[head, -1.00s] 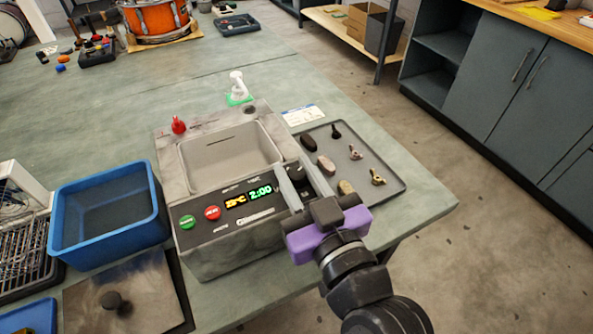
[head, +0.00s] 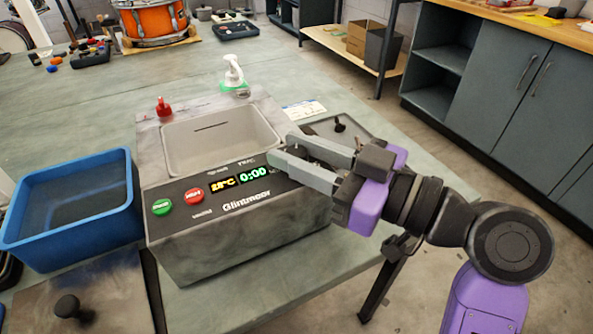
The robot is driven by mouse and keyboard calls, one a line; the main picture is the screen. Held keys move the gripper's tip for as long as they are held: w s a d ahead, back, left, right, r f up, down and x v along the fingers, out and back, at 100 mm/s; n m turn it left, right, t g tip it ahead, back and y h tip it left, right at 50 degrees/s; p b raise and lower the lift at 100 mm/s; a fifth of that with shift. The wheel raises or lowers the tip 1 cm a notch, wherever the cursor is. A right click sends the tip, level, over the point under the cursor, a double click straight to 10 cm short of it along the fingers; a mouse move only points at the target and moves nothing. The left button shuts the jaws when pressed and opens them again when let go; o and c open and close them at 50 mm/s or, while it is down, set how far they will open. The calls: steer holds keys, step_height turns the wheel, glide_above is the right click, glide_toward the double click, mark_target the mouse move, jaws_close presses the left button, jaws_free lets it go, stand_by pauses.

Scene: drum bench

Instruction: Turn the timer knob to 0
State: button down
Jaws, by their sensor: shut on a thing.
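The grey Glintmoor machine (head: 235,230) stands on the bench with its control panel facing me. Its green timer display (head: 254,172) reads 0:00, beside an orange temperature display (head: 222,184). My gripper (head: 281,149) comes in from the right, lying low over the panel's right end. Its two grey fingers are shut on the timer knob, which is mostly hidden between and behind them. The knob's pointer mark cannot be seen.
A green button (head: 161,207) and a red button (head: 194,195) sit on the panel's left. A blue bin (head: 70,249) stands left of the machine. A dark tray (head: 352,128) lies behind my gripper. A white pump bottle (head: 233,72) stands behind the basin.

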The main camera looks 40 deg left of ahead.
steer(key=n+g+h+b, duration=0.1)
steer(key=n+g, duration=0.1)
steer(key=g, duration=0.1)
steer(key=n+g+h+b, duration=0.1)
steer(key=n+g+b, duration=0.1)
steer(key=g, duration=0.2)
steer(key=shift+f+n+h, duration=0.1)
steer(key=shift+n+h, duration=0.2)
steer(key=shift+n, duration=0.1)
steer(key=shift+b, duration=0.3)
steer(key=c, duration=1.1)
jaws_free()
steer(key=v, duration=0.7)
steer(key=shift+w+d+p, duration=0.3)
steer(key=shift+w+p, duration=0.05)
steer(key=shift+p, duration=0.05)
